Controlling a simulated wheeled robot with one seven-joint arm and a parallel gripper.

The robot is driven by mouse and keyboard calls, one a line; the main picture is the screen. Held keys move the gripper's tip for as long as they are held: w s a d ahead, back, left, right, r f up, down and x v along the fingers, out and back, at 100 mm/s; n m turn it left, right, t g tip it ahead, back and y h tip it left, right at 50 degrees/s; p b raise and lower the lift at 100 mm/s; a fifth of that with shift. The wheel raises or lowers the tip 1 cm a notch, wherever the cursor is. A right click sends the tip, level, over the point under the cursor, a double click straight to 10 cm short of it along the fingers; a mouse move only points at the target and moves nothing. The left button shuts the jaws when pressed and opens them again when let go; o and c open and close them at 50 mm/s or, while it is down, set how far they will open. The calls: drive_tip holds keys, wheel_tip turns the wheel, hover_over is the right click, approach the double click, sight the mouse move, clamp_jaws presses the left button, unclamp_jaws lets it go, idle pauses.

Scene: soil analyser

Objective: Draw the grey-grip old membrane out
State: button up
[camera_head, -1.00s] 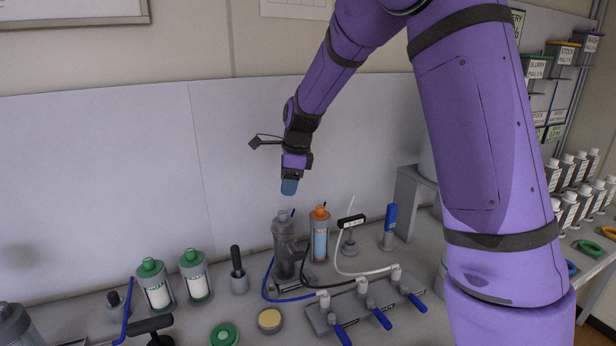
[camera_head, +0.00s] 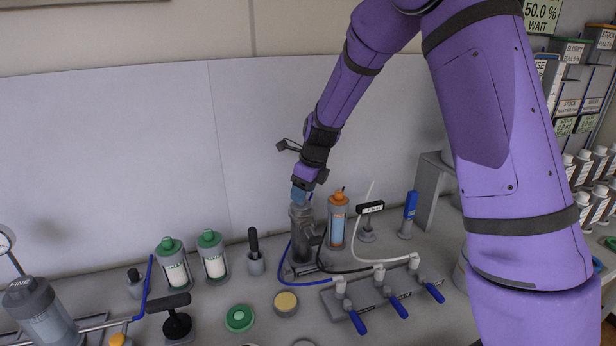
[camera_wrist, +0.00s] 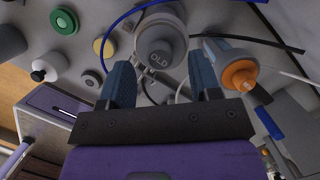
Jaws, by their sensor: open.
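The old membrane's grey grip (camera_wrist: 159,55), marked "OLD", shows in the wrist view as a round cap at the top of its grey holder. In the head view the grey holder (camera_head: 302,243) stands upright on the bench, its top partly hidden by my fingers. My gripper (camera_wrist: 165,80) is open, with its two blue fingers on either side of the grey grip's near edge. In the head view my gripper (camera_head: 301,196) is right at the holder's top. I cannot tell whether a finger touches the grip.
An orange-capped cylinder (camera_head: 338,222) stands close to the right. A blue hose (camera_head: 291,262) and dark and white tubes run around the holder. The blue-handled valve block (camera_head: 375,295) lies in front right. Green-capped bottles (camera_head: 212,255) and a black-handled tool (camera_head: 255,250) stand left.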

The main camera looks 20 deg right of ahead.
drive_tip(key=shift+x, duration=1.2)
clamp_jaws()
drive_tip(key=shift+r, duration=0.7)
wheel_tip(320, 180, up, 20)
idle(3.9)
